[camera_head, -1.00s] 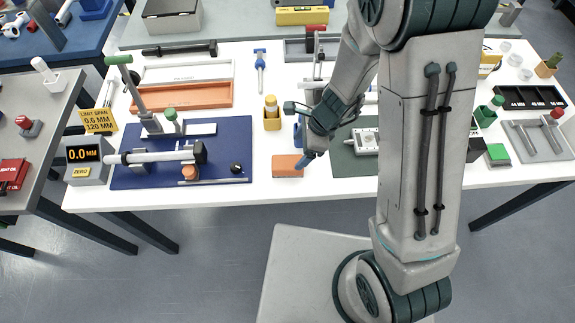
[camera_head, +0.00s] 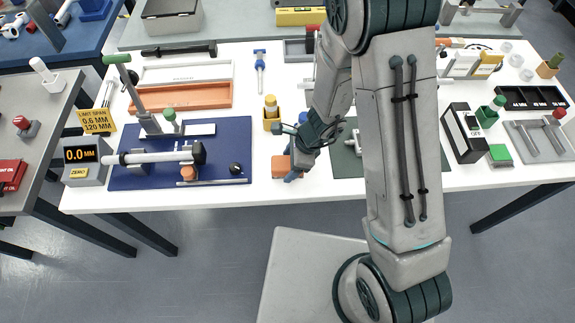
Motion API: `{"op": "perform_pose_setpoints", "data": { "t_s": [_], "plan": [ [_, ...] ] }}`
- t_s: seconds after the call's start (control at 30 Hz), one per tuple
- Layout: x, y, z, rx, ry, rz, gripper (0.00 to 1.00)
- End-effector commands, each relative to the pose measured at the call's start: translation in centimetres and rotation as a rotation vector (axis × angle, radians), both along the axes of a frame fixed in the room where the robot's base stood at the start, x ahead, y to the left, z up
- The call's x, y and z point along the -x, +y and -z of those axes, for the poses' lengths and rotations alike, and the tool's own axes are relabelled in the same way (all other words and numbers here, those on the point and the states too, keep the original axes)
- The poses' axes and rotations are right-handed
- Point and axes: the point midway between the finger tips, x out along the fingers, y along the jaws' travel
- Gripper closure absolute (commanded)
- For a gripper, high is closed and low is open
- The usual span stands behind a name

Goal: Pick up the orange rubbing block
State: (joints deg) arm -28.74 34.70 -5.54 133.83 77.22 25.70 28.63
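The orange rubbing block (camera_head: 281,168) is at the front edge of the white table, just right of the blue mat. My gripper (camera_head: 292,175) comes down from the upper right and is right at the block. A dark finger overlaps the block's right and front part. The hand and wrist hide the block's right side. I cannot tell whether the fingers are closed on it, or whether the block touches the table.
The blue mat (camera_head: 130,165) with a clamp fixture lies left. A green mat (camera_head: 345,165) with a metal part lies right, partly behind my arm. The table's front edge is close.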

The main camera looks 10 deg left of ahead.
Motion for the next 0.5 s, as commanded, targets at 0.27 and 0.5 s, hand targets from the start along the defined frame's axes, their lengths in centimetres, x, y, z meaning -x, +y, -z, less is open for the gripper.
{"op": "perform_pose_setpoints", "data": {
  "t_s": [0.27,0.5],
  "plan": [
    [-0.02,-0.01,-0.04,0.000,0.000,0.000,0.77],
    [-0.05,0.03,-0.82,-0.001,-0.002,0.000,0.77]
  ]
}}
